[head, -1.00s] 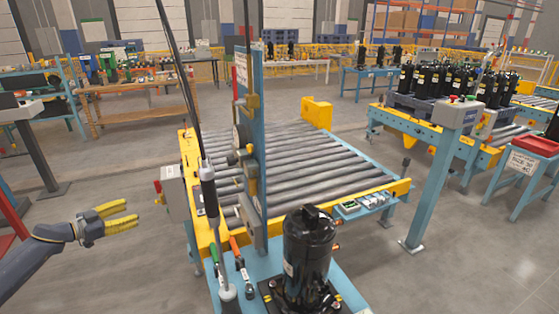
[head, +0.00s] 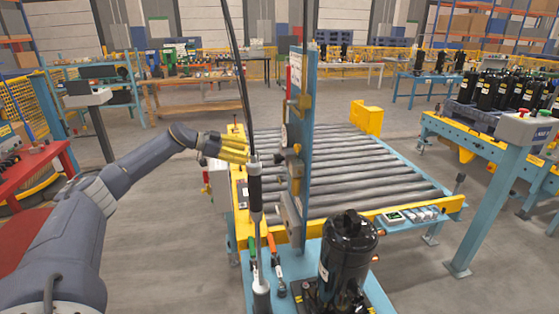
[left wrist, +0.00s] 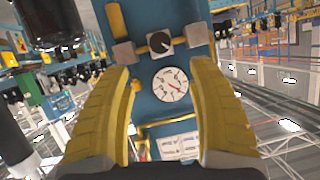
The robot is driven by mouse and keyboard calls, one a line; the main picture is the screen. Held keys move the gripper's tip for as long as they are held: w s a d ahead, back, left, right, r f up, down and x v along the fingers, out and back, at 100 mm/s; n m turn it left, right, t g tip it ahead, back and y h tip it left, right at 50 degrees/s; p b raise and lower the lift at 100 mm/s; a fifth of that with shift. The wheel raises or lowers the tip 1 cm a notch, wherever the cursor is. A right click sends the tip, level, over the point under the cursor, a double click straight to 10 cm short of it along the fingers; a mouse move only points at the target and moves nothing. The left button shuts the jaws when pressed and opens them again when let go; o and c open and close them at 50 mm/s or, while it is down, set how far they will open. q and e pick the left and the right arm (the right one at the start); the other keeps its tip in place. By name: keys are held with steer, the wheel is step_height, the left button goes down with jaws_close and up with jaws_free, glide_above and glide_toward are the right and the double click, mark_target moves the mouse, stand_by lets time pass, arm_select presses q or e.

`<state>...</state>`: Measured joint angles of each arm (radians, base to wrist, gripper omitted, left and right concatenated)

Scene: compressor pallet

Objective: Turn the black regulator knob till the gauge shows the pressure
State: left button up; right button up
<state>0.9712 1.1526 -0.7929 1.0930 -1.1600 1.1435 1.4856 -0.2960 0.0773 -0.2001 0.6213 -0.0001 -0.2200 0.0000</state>
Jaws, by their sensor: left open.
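My left gripper (head: 244,149) is open and empty, its yellow fingers pointing at the blue post (head: 300,175) from the left. In the left wrist view, the white round gauge (left wrist: 170,84) with a red needle shows between the two open fingers (left wrist: 165,100). Its numbers are too small to read. The black regulator knob (left wrist: 159,42) with a white mark sits just above the gauge in that view, beyond the fingers and apart from them. In the head view the knob (head: 279,153) shows small at the post's left side. My right gripper is not in view.
A black hanging tool (head: 255,190) on a cable stands close in front of the left fingertips in the head view. A black compressor (head: 347,250) stands at the post's foot. A roller conveyor (head: 370,175) lies behind the post.

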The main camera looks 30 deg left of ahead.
mark_target(276, 159)
arm_select(q)
steer(key=x, duration=1.3)
steer(key=shift+w+f, duration=0.1)
steer(key=shift+w, duration=0.15)
steer(key=shift+o, duration=0.2)
steer(key=shift+d, duration=0.1)
steer(key=c, duration=1.3)
